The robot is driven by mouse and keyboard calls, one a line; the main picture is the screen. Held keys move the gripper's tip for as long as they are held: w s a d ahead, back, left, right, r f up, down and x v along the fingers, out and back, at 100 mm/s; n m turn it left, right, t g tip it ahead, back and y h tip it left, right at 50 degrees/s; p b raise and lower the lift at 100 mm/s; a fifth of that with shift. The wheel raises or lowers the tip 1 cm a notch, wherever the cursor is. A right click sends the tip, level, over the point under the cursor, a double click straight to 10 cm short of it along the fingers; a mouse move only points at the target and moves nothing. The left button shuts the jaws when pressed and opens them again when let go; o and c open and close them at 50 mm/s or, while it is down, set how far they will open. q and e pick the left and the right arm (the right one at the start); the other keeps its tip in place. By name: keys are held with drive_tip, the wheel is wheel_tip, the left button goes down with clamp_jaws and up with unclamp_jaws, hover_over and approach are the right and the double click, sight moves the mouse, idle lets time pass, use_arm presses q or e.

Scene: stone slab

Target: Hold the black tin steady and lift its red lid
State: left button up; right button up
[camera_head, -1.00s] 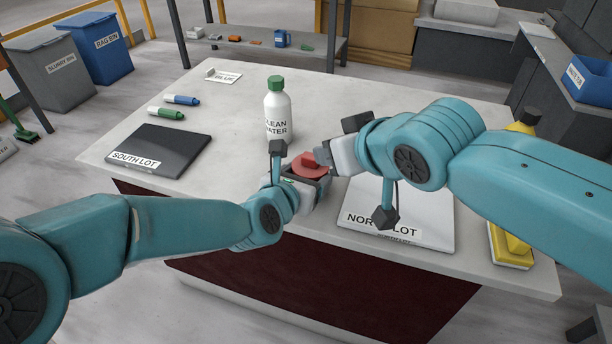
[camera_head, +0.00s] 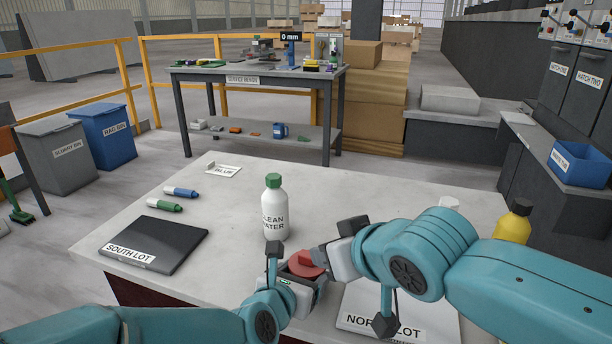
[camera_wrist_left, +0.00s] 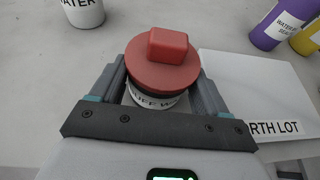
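The black tin shows between my left gripper's fingers in the left wrist view, with a pale label (camera_wrist_left: 155,103) on its side. The red lid (camera_wrist_left: 163,66), a disc with a blocky knob, sits on top of it; the lid also shows in the head view (camera_head: 306,264). My left gripper (camera_head: 289,272) has a finger close against each side of the tin and appears shut on it. My right gripper (camera_head: 328,259) is just right of the lid in the head view. Its fingertips are partly hidden, and it is absent from the wrist view, so any touch cannot be seen.
A clean water bottle (camera_head: 275,212) stands behind the tin. The white NORTH LOT plate (camera_head: 420,322) lies right, the dark SOUTH LOT plate (camera_head: 155,243) left. Two markers (camera_head: 180,192) lie at left. Purple (camera_wrist_left: 283,26) and yellow (camera_head: 514,224) bottles stand right. The slab's back middle is clear.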

use_arm(q)
drive_tip(key=o, duration=0.4)
drive_tip(key=v, duration=1.2)
drive_tip(key=shift+d, duration=0.1)
